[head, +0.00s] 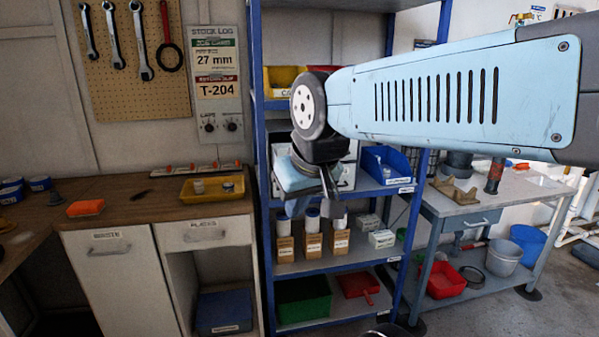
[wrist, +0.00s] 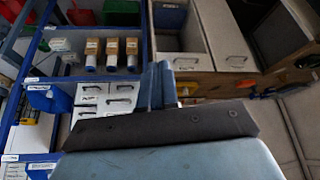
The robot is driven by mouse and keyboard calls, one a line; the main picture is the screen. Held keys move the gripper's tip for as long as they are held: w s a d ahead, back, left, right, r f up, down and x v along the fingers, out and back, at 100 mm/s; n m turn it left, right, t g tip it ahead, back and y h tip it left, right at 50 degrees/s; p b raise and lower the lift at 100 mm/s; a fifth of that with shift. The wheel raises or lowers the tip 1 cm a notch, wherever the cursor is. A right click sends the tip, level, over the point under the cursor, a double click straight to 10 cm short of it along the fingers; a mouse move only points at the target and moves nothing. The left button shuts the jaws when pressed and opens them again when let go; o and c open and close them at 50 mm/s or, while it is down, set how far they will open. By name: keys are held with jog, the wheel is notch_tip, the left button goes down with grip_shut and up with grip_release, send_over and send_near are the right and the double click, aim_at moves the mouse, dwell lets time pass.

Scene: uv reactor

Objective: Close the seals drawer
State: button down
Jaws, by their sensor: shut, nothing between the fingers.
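My gripper (head: 328,200) hangs in front of the blue shelf rack in the head view, with its fingers together and nothing between them. In the wrist view the closed fingers (wrist: 157,78) point at the rack and bench, and the picture is upside down. A white cabinet of small drawers (wrist: 120,88) stands on a rack shelf, left of the fingers there. In the head view the cabinet (head: 347,172) is mostly hidden behind my gripper. The drawer labels are too small to read, so I cannot tell which is the seals drawer or how far it stands open.
A blue bin (head: 387,166) sits right of the cabinet. Brown boxes (head: 313,245) with bottles stand on the shelf below. The wooden bench on the left has a plates drawer (head: 205,233) and a yellow tray (head: 212,188). A metal workbench (head: 465,205) stands right.

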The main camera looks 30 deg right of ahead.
jog(key=w+d+r+n+y, duration=0.2)
jog(key=w+d+n+y, duration=0.1)
jog(key=w+d+n, duration=1.35)
jog(key=w+d+f+m, duration=0.2)
jog(key=w+f, duration=0.7)
jog(key=shift+w+m, duration=0.15)
jog(key=shift+m, duration=0.2)
jog(key=shift+d, duration=0.1)
